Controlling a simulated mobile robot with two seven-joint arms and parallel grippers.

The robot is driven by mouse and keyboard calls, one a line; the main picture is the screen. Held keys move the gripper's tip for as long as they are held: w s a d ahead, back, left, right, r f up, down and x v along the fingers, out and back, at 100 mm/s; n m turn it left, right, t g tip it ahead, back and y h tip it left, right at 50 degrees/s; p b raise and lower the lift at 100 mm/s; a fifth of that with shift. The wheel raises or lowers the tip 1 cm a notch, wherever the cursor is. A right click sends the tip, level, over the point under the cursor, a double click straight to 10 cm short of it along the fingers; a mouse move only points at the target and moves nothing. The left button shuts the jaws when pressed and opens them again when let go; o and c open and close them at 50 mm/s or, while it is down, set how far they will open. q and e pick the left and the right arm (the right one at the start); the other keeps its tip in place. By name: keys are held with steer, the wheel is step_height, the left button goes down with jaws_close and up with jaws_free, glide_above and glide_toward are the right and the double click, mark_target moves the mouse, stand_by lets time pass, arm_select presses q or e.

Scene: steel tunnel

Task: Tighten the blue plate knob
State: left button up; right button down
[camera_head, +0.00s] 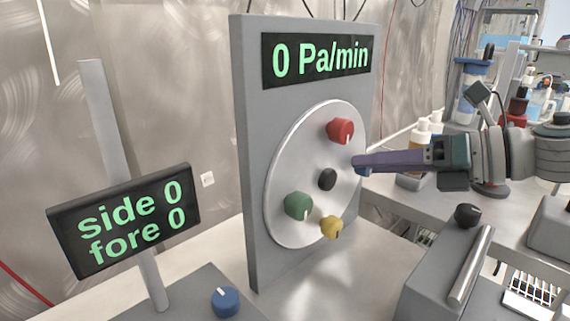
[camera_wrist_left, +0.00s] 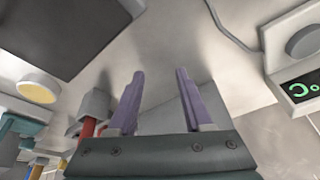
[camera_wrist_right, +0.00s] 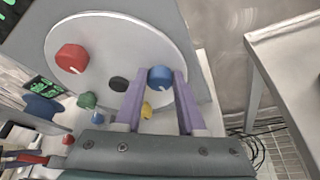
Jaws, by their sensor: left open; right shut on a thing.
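A round silver plate (camera_head: 290,180) is set on an upright grey panel. The blue plate knob (camera_wrist_right: 160,79) sits near the plate's rim with a white mark on it. In the head view it is mostly hidden behind my right gripper (camera_head: 359,164). The right wrist view shows my right gripper (camera_wrist_right: 160,84) shut on it, one purple finger at each side. My left gripper (camera_wrist_left: 160,73) is open and empty in the left wrist view, and out of the head view. The panel display (camera_head: 317,57) reads 0 Pa/min.
The plate also carries red (camera_head: 340,130), green (camera_head: 298,205) and yellow (camera_head: 331,226) knobs and a black centre knob (camera_head: 327,179). A separate blue knob (camera_head: 225,301) is on a box below the side/fore display (camera_head: 125,219). A grey box (camera_head: 455,268) stands at right.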

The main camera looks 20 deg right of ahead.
arm_select(q)
steer(key=shift+f, duration=0.15)
stand_by(0.4)
arm_select(e)
steer(key=c, duration=0.5)
jaws_free()
steer(key=shift+s+d, duration=0.1)
arm_select(q)
steer(key=shift+r+p, duration=0.65)
steer(key=shift+r, duration=0.05)
arm_select(e)
steer(key=v, duration=0.9)
steer(key=shift+s+d, duration=0.25)
steer(key=shift+s, duration=0.05)
steer(key=shift+r, duration=0.1)
